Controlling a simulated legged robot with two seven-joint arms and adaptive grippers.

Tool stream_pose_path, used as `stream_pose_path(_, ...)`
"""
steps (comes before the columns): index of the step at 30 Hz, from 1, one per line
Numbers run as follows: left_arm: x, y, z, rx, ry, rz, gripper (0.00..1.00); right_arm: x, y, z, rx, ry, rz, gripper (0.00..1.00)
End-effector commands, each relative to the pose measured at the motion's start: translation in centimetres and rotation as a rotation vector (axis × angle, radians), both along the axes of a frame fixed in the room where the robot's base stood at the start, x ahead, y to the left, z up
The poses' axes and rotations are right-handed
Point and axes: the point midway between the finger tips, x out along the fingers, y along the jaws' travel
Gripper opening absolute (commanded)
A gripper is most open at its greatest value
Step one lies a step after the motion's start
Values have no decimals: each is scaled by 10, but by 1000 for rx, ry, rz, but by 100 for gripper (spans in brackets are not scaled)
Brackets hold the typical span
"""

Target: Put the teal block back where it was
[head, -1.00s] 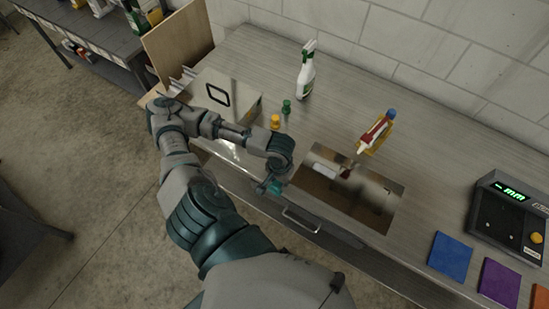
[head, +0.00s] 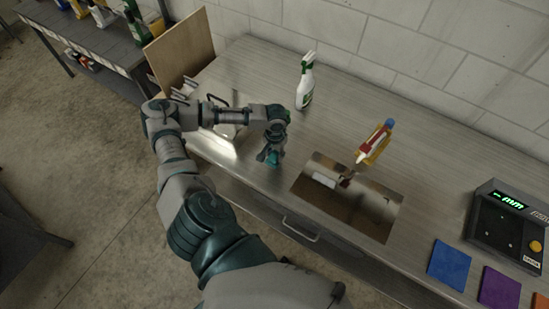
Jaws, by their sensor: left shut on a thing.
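My left gripper (head: 268,158) is shut on the teal block (head: 274,158), which shows as a small patch of teal between the fingers. The gripper points down over the steel worktop (head: 330,133), left of the recessed opening (head: 349,203). I cannot tell whether the block touches the worktop. My wrist and fingers hide part of the block. My right gripper is not in view.
A metal box (head: 214,148) is partly behind my left forearm. A white spray bottle (head: 305,84) stands behind the gripper. A red and yellow item (head: 374,144) is beyond the opening. A display device (head: 505,222), a blue pad (head: 449,264) and a purple pad (head: 499,287) are at right.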

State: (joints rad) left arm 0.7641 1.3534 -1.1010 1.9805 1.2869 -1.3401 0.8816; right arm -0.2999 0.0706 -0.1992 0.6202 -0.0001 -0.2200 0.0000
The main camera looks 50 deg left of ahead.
Motion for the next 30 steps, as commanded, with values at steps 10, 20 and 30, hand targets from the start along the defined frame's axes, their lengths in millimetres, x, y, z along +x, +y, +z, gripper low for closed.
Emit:
stream_pose_path(10, -1, 1, -36, -2, 1, -1, 2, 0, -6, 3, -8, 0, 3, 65)
stream_pose_path(20, -1, 2, -38, -3, 1, -1, 60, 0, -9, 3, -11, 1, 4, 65)
stream_pose_path(30, 0, 0, -31, -1, 0, 0, 60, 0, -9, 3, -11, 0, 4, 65)
